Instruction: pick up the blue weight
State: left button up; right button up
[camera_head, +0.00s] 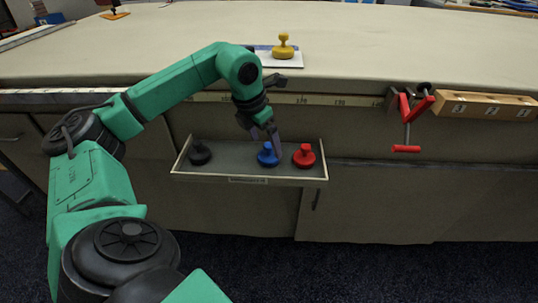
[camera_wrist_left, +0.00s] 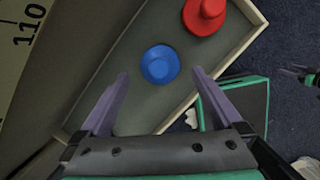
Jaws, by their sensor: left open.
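The blue weight (camera_head: 267,155) sits in an open drawer (camera_head: 249,181), between a black weight (camera_head: 199,153) on the left and a red weight (camera_head: 304,156) on the right. My left gripper (camera_head: 264,138) reaches down over the drawer, just above the blue weight. In the left wrist view the blue weight (camera_wrist_left: 160,64) lies ahead between the lines of the two open fingers (camera_wrist_left: 160,88), with nothing held. The red weight (camera_wrist_left: 205,14) shows beyond it, near the drawer wall. My right gripper is not in the head view.
A yellow weight (camera_head: 283,46) stands on a white-and-blue pad on the cloth tabletop (camera_head: 400,50). A red clamp (camera_head: 409,115) and a wooden block (camera_head: 487,106) are at the table's front edge, right. The drawer walls surround the weights closely.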

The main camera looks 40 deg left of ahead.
aim_at(267, 145)
pick_arm(q)
jog(key=x, duration=0.5)
jog(key=shift+w+b, duration=0.1)
jog(key=shift+b, duration=0.3)
jog(key=shift+r, duration=0.2)
grip_shut()
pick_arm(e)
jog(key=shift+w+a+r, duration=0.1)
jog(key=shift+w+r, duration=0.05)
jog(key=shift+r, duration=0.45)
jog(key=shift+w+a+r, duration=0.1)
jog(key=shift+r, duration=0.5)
